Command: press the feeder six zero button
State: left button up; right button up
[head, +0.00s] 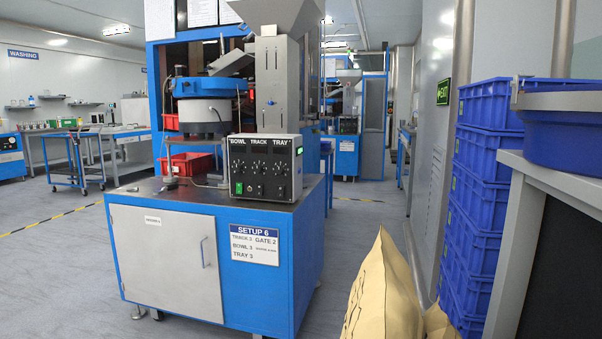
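A grey control box (265,150) stands on top of a blue cabinet (215,295) in the middle of the head view. Its panel is labelled BOWL, TRACK and TRAY and has several black knobs. A small green button or switch (239,188) sits at the panel's lower left; its marking is too small to read. A small green display is on the box's right side. I cannot make out a zero marking. Neither gripper is in view.
A bowl feeder (203,115) and grey hopper stand behind the box. A red bin (190,163) is beside them. Tan sacks (385,300) are at the lower right, before stacked blue crates (480,195) and a grey-framed table (520,195). Open floor (60,270) lies to the left.

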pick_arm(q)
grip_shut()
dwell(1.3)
